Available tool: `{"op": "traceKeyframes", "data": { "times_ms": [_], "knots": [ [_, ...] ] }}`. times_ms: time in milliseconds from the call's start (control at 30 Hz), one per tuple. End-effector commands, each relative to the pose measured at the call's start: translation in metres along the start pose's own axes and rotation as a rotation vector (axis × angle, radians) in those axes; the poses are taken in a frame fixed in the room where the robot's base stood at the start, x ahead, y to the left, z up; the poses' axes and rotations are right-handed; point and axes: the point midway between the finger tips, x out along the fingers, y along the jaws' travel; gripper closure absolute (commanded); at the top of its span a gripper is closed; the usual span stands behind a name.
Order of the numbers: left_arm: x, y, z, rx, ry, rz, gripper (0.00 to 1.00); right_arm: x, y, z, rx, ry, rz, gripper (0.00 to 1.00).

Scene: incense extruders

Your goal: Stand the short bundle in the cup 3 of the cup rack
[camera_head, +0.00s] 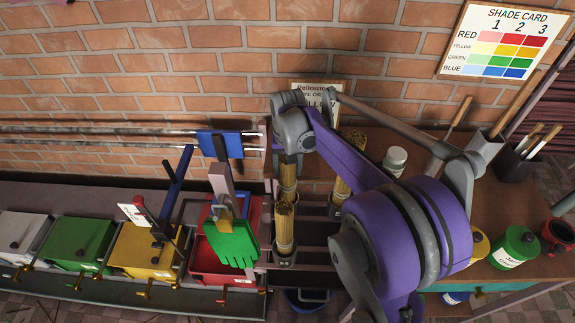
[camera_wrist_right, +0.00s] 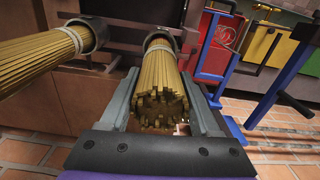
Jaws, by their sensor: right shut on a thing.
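My right gripper (camera_head: 290,145) reaches over the back-left bundle of tan sticks (camera_head: 288,182) from above. In the right wrist view its two fingers (camera_wrist_right: 165,108) are closed on either side of the upper end of this bundle (camera_wrist_right: 158,78). The bundle's lower end is in a dark round cup (camera_wrist_right: 172,38). A second bundle (camera_head: 342,180) stands to the right, leaning in its own cup (camera_wrist_right: 97,35). My left gripper is not in view.
Red (camera_head: 212,262), yellow (camera_head: 150,250) and green bins line the left. A green hand-shaped piece (camera_head: 232,243) and blue bars stand close left of the rack. A white jar (camera_head: 395,160) and a green jar (camera_head: 515,248) are on the right. My purple arm covers part of the table.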

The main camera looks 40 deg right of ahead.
Motion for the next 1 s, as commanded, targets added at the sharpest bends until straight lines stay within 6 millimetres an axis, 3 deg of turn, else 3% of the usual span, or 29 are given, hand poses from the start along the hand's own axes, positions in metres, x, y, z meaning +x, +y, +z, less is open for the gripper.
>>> {"op": "traceKeyframes", "data": {
  "times_ms": [133, 467, 500, 700, 1000],
  "knots": [
    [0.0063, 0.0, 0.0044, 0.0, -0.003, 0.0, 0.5, 0.0105, -0.0001, 0.0001, 0.0, 0.0, 0.0, 1.0],
    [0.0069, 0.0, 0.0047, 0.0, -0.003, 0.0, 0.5, 0.0121, -0.0002, -0.0001, 0.0, 0.0, 0.0, 1.0],
    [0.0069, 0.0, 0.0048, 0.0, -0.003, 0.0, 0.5, 0.012, -0.0002, -0.0001, 0.0, 0.0, 0.0, 0.33],
    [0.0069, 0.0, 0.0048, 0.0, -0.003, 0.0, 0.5, 0.0121, -0.0001, -0.0001, 0.0, 0.0, 0.0, 0.02],
    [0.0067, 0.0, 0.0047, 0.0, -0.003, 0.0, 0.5, 0.0102, -0.0002, -0.0001, 0.0, 0.0, 0.0, 0.02]
  ]
}}
